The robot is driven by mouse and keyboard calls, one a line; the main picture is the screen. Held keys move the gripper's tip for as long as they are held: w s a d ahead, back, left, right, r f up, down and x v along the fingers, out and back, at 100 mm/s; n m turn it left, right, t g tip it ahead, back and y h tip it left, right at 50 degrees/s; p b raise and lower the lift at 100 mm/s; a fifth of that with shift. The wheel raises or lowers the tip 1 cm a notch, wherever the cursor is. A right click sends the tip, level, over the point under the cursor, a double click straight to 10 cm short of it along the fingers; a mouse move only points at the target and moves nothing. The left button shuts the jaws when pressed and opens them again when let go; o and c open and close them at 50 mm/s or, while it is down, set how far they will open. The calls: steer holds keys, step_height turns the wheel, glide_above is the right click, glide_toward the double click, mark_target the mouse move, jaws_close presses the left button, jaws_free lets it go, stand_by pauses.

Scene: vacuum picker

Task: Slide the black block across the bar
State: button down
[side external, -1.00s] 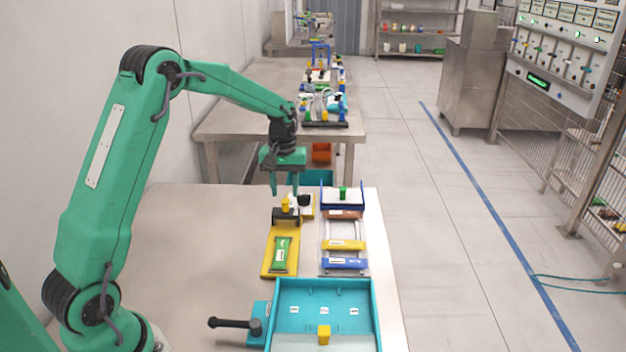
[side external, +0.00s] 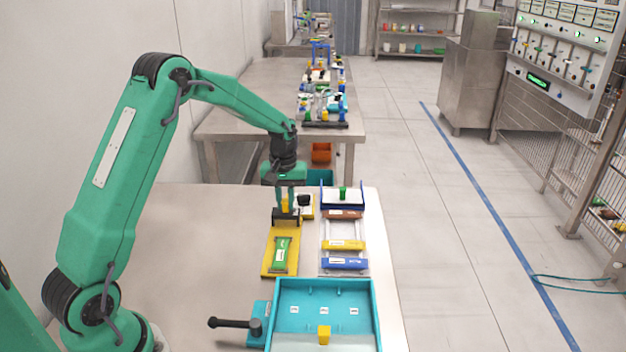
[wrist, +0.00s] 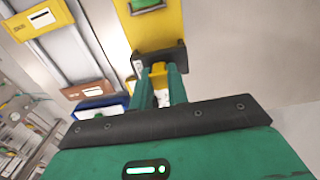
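The black block (side external: 286,219) lies crosswise at the far end of the yellow bar (side external: 267,262), with an upright yellow tab (side external: 285,206) on it. In the wrist view the black block (wrist: 174,55) shows just beyond my fingertips, and the tab (wrist: 158,71) stands between them. My gripper (side external: 286,208) points down over the block. Its two green fingers (wrist: 161,80) flank the tab closely and appear shut on it. They partly hide the tab and the block.
A green labelled piece (side external: 281,253) lies on the near part of the yellow bar. A rack with blue, yellow and brown strips (side external: 343,245) stands close to its right. A teal tray (side external: 373,310) with a black handle (side external: 234,323) is in front. The table is clear at left.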

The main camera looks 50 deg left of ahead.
steer(key=s+d, duration=0.9)
steer(key=shift+d, duration=0.15)
stand_by(0.4)
steer(key=shift+s, duration=0.1)
steer(key=c, duration=1.4)
jaws_free()
steer(key=shift+o, duration=0.2)
steer(key=shift+r, duration=0.2)
